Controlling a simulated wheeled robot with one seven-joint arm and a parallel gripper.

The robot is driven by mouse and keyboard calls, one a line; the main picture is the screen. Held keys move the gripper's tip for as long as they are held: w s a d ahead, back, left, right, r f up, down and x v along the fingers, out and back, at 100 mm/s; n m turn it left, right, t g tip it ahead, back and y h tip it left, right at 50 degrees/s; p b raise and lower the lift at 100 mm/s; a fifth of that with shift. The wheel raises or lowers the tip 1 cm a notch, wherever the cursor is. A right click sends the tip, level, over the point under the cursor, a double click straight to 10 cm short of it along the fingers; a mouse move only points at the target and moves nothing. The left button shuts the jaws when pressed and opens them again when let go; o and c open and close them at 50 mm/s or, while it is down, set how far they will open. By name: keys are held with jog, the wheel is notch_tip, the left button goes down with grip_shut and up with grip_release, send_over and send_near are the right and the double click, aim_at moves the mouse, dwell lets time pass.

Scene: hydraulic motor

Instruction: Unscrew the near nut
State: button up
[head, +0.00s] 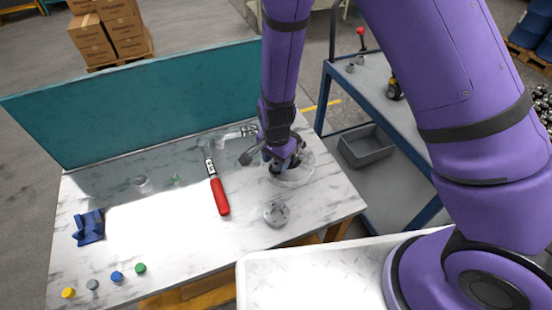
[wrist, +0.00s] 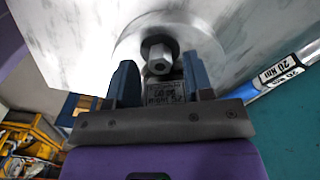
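A grey metal nut (wrist: 158,57) shows in the wrist view on a round, pale metal part (wrist: 130,45). My gripper (wrist: 160,75) has its two blue fingers apart, and the nut is seen just past the fingertips, between them. I see no contact between fingers and nut. In the head view my gripper (head: 284,168) hangs low over a round, pale part (head: 296,180) on the right of the marble-patterned table; the gripper hides the nut there. I cannot tell from these views whether this is the near nut.
A red-handled wrench (head: 219,196) lies left of my gripper. A grey flange (head: 277,213) lies in front of it. A blue part (head: 89,227) and several small coloured caps (head: 117,277) lie at left. A teal panel (head: 150,95) stands behind. A blue cart (head: 324,95) is at right.

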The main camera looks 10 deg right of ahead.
jog(key=c, duration=0.8)
jog(key=shift+o, duration=0.2)
jog(key=n, duration=0.3)
jog(key=o, duration=0.7)
jog(key=shift+n, duration=0.5)
jog(key=shift+c, duration=0.2)
jog(key=m, duration=0.3)
jog(key=shift+m, duration=0.4)
jog(key=m, duration=0.5)
jog(key=shift+d, duration=0.1)
